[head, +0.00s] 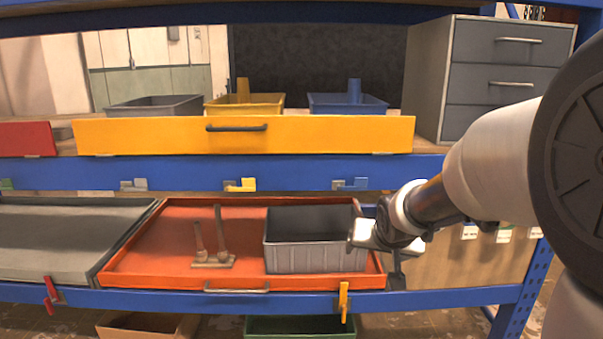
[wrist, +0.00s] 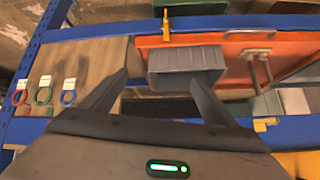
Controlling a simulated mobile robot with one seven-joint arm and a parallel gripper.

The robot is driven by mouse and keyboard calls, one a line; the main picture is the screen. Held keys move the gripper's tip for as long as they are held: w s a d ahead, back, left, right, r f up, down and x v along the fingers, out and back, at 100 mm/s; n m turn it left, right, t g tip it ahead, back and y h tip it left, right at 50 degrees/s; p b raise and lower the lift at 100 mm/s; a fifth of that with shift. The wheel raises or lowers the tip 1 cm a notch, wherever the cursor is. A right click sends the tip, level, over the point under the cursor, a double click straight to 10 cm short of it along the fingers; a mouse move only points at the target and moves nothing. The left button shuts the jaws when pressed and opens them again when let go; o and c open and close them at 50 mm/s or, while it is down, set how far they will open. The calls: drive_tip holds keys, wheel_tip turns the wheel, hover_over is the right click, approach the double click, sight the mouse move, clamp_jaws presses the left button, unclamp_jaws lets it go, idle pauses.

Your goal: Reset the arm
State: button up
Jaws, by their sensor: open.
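My arm reaches in from the right in the head view. My gripper (wrist: 160,95) is open and empty, its two fingers spread apart in the wrist view. In the head view the gripper end is beside the right wall of a grey bin (head: 315,258), and whether they touch is not clear. The grey bin also shows beyond the fingertips in the wrist view (wrist: 187,68). It stands in the right part of an orange tray (head: 150,262) on the lower shelf. The head view hides the fingertips partly.
A small stand with two upright pegs (head: 212,263) is left of the grey bin. A yellow drawer front (head: 330,135) and grey, yellow and blue bins fill the upper shelf. A grey drawer cabinet (head: 500,75) stands upper right. Coloured rings (wrist: 44,95) hang at left in the wrist view.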

drive_tip(key=s+a+r+n+g, duration=0.1)
drive_tip(key=s+r, duration=0.2)
drive_tip(key=s, duration=1.1)
drive_tip(key=s+a+r+n+g, duration=0.1)
drive_tip(key=s+r+g, duration=0.1)
drive_tip(key=s, duration=1.1)
wheel_tip(320, 180, up, 28)
drive_tip(key=s+p, duration=0.1)
drive_tip(key=p, duration=2.7)
drive_tip(key=shift+a+y, duration=0.2)
drive_tip(key=shift+y, duration=0.1)
